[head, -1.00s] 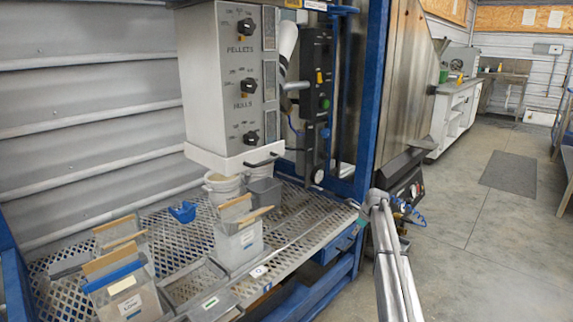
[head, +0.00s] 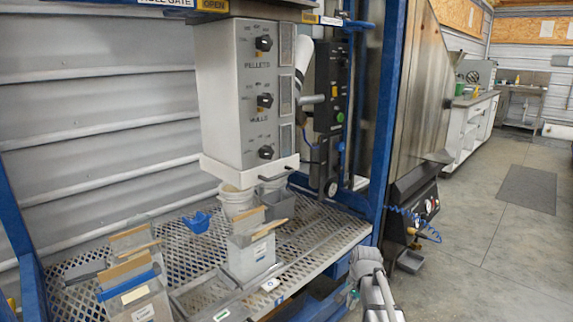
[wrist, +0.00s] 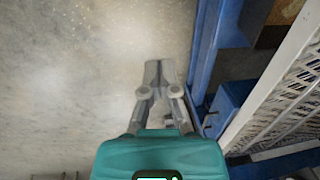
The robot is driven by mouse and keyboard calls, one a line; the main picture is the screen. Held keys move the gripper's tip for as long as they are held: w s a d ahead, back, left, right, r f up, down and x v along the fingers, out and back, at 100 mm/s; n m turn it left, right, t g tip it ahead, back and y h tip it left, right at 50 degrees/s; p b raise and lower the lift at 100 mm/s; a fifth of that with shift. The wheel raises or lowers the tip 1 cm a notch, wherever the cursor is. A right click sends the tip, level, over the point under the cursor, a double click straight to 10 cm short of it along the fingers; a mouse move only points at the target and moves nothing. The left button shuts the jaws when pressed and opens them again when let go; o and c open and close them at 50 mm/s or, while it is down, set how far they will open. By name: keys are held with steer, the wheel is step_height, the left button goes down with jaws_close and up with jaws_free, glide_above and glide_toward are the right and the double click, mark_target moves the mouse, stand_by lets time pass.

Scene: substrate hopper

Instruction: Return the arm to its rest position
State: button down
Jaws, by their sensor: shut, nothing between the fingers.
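My gripper (wrist: 157,72) shows in the wrist view with its two grey fingers together and nothing between them. It points over bare concrete floor, just left of the blue frame in that picture. In the head view my arm (head: 374,290) is at the bottom, right of the front edge of the mesh bench. My fingers cannot be made out there.
The mesh bench (head: 325,222) carries several grey bins, a blue scoop (head: 196,222) and white buckets (head: 237,200) under the hopper box (head: 225,95). A blue post (head: 378,110) and a gauge unit (head: 412,207) stand beyond my arm. Open floor (head: 480,270) lies right.

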steer(key=s+a+n+h, duration=0.1)
steer(key=s+a+n, duration=0.2)
steer(key=s+n, duration=0.95)
step_height(320, 180, up, 38)
steer(key=s+m+p, duration=0.3)
steer(key=p, duration=3.5)
steer(key=shift+r+m+g, duration=0.15)
steer(key=shift+m+g, duration=0.2)
steer(key=shift+g, duration=0.05)
steer(key=shift+a, duration=0.15)
